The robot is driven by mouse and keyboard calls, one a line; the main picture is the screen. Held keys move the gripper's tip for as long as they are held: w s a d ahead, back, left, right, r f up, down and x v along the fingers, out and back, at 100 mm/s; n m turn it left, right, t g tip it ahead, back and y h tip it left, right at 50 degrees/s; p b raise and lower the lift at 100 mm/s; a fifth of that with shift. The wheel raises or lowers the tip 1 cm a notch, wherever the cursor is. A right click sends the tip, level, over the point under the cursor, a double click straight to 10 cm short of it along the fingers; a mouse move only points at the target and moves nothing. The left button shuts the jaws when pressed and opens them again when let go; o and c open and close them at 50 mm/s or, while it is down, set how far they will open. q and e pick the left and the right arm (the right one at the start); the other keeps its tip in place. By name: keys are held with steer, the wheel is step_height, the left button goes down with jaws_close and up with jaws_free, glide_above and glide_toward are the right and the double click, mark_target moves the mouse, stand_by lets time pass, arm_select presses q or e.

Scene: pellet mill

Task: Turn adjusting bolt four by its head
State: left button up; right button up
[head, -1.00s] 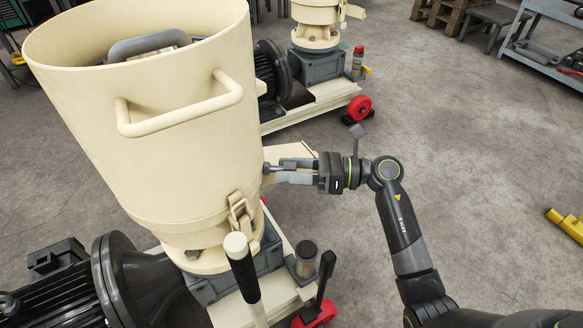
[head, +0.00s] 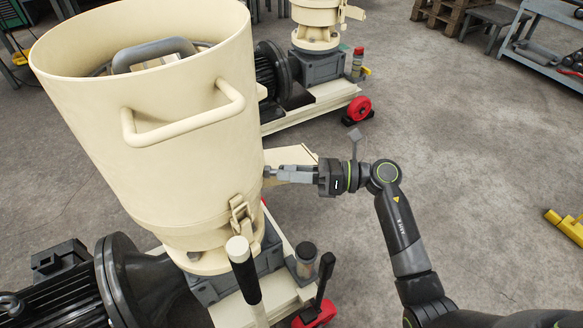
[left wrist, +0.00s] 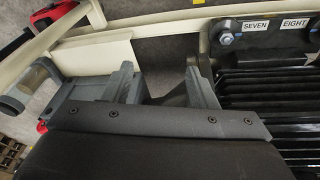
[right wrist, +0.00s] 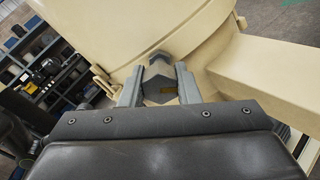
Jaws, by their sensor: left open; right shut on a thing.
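A large grey hexagonal bolt head (right wrist: 158,88) sits between the fingers of my right gripper (right wrist: 159,78) in the right wrist view, beside the cream mill body. The jaws are shut on it. In the head view my right gripper (head: 272,172) reaches in from the right to the side of the cream hopper (head: 165,125); the bolt is barely visible there. No number label shows by this bolt, so I cannot tell from a label that it is four. My left gripper (left wrist: 160,88) is open and empty in the left wrist view, above the machine's lower parts.
Labels SEVEN (left wrist: 228,26) and EIGHT (left wrist: 295,22) mark a dark plate with a bolt (left wrist: 226,39) in the left wrist view. A cream-topped lever (head: 244,270) and a black-handled lever (head: 324,275) rise at the hopper's front. Open floor lies to the right.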

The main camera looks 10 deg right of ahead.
steer(key=m+p, duration=0.2)
steer(key=m, duration=0.1)
steer(key=shift+r+p, duration=0.15)
steer(key=shift+p, duration=0.15)
steer(key=m+p, duration=0.7)
arm_select(q)
steer(key=s+a+f+y, duration=0.1)
steer(key=s+a+f, duration=0.1)
steer(key=s+f, duration=0.3)
steer(key=s+a+f+m+g+y, duration=0.1)
steer(key=s+a+f, duration=0.2)
steer(key=f, duration=0.8)
steer(key=shift+s+a+f+g+p, duration=0.15)
steer(key=shift+s+f+g+p, duration=0.25)
steer(key=shift+s, duration=0.8)
arm_select(e)
steer(key=shift+m, duration=0.5)
arm_select(q)
steer(key=shift+s+r, duration=0.15)
steer(key=shift+s, duration=0.1)
arm_select(e)
steer(key=shift+f+m, duration=0.2)
steer(key=shift+m, duration=0.2)
steer(key=o, duration=1)
